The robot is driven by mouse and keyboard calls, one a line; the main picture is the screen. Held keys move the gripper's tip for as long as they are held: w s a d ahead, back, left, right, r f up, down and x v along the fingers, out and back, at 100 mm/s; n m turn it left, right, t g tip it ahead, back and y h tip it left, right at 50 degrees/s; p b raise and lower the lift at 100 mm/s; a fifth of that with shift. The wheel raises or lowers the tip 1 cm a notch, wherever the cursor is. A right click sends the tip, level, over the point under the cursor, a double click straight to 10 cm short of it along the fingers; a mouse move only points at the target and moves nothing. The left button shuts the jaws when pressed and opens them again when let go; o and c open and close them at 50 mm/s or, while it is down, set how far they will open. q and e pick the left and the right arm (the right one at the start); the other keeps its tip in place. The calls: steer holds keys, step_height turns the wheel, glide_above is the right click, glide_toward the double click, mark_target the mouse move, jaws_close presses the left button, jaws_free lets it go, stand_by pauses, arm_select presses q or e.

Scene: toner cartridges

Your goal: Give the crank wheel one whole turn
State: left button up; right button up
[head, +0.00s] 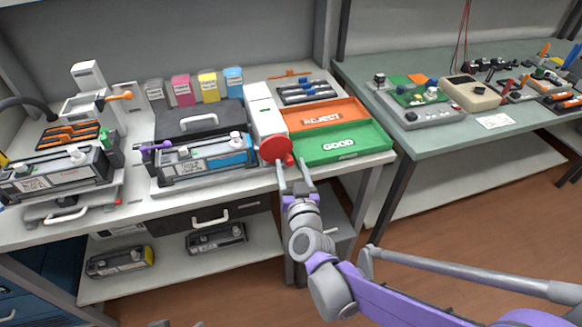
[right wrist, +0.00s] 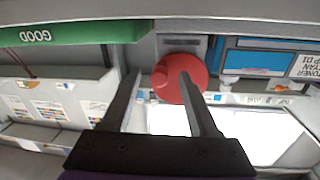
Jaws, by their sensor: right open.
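The crank wheel (head: 274,148) is a red disc on the front of a white unit at the table's front edge. In the right wrist view the red wheel (right wrist: 194,66) shows with a small round knob (right wrist: 160,78) on its face. My right gripper (head: 291,162) is open in front of the wheel, and it also shows in the right wrist view (right wrist: 159,74). There, the knob appears between the two fingertips and one finger overlaps the disc. I cannot tell whether a finger touches it. My left gripper is not clearly seen.
A green GOOD tray (head: 372,141) and an orange REJECT tray (head: 350,108) lie right of the wheel. A cyan-labelled toner cartridge (head: 213,158) sits in a holder left of it. A shelf (head: 170,283) is below the table.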

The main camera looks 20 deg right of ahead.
jaws_close()
stand_by(0.3)
steer(key=shift+m, duration=0.3)
